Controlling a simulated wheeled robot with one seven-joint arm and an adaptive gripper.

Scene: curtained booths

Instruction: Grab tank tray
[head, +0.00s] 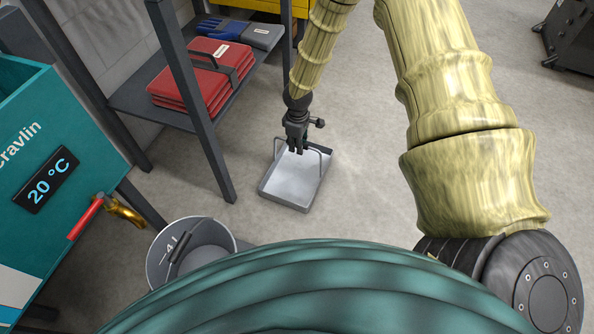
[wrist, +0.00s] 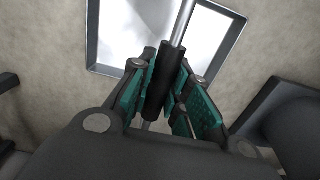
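The tray's rim (wrist: 92,40) shows beyond the fingers. The palm hides part of the handle.
A teal tank (head: 75,150) showing 20 °C, with a red-handled brass valve (head: 122,211), stands at left. A grey bucket (head: 205,238) is below it. Floor right of the tray is clear.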

